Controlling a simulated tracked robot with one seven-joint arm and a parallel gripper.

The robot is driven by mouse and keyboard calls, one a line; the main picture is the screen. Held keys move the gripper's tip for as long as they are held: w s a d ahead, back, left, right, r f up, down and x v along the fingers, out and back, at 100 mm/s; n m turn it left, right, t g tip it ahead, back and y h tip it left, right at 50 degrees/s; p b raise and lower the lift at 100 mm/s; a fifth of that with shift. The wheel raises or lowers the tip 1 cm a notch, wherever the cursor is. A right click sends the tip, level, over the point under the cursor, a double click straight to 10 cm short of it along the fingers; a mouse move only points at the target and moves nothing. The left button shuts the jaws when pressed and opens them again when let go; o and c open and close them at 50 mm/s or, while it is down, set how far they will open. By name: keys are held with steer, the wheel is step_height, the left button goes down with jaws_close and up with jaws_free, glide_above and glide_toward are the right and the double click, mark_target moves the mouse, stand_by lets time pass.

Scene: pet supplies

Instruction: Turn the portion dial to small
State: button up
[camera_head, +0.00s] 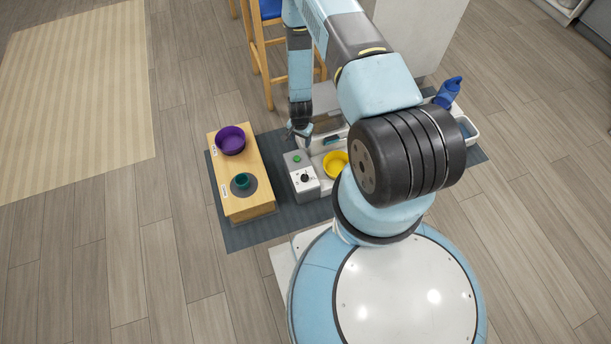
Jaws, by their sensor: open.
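The portion dial (305,178) is a small dark knob on the front of a grey and white box (299,167). A green button (296,158) sits on the same box, behind the dial. The dial's markings are too small to read, so I cannot tell its setting. My gripper (297,138) is dark, points down and is open. It is behind the box in the picture, near the green button's end and apart from the dial. Nothing shows between its fingers.
A blue bottle (448,92) stands farther right. A dark mat (258,236) lies underneath. My arm hides part of the right side.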

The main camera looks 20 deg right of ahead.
glide_above(305, 175)
step_height(305, 175, down, 8)
steer(key=shift+m, duration=0.4)
step_height(305, 175, down, 14)
steer(key=shift+a+r, duration=0.15)
steer(key=shift+s, duration=0.1)
steer(key=c, duration=1.1)
steer(key=shift+o, duration=0.2)
